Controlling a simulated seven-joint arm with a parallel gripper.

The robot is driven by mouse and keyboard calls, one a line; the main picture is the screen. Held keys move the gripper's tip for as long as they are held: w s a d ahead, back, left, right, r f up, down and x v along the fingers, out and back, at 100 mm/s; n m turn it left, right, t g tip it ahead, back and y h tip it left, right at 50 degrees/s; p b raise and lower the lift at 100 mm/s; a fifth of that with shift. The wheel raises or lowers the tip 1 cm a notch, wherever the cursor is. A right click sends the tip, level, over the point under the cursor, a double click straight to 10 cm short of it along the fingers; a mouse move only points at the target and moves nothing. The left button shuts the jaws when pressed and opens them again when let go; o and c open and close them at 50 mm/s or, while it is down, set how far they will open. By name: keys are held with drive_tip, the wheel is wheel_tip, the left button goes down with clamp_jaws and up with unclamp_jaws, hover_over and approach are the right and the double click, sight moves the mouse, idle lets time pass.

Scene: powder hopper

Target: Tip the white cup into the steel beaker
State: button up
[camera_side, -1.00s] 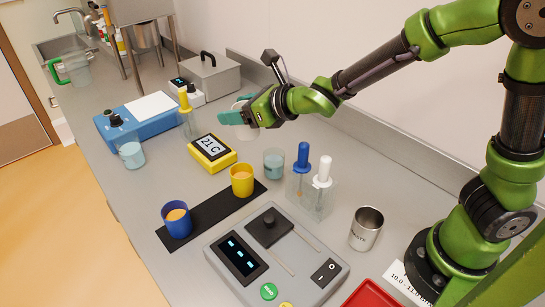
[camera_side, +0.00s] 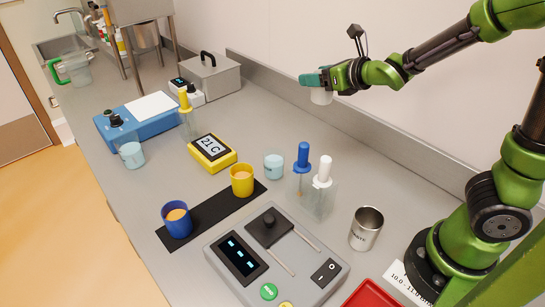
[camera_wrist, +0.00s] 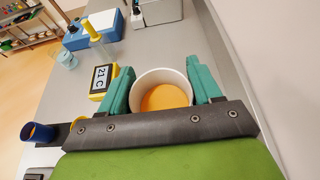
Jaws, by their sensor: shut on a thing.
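The white cup (camera_wrist: 161,92) is between the teal fingers of my gripper (camera_wrist: 162,88), which is shut on it. Orange contents show inside the cup. In the side view my gripper (camera_side: 318,82) holds the white cup (camera_side: 320,97) up in the air near the back wall, upright as far as I can tell. The steel beaker (camera_side: 366,229) stands on the bench at the right front, lower than the gripper and to its right in the picture. The beaker's inside is mostly hidden. It does not show in the wrist view.
A blue cup (camera_side: 176,220) and a yellow cup (camera_side: 242,180) with orange contents stand on a black mat (camera_side: 210,215). Bottles with a blue top (camera_side: 303,158) and a white top (camera_side: 322,172) stand left of the beaker. A grey console (camera_side: 232,282) and red tray (camera_side: 371,294) lie in front.

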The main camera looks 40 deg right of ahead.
drive_tip(key=shift+r, duration=0.1)
drive_tip(key=shift+r, duration=2.9)
drive_tip(key=s+a, duration=0.5)
drive_tip(key=a, duration=0.2)
drive_tip(key=shift+s, duration=0.4)
drive_tip(key=shift+f, duration=0.1)
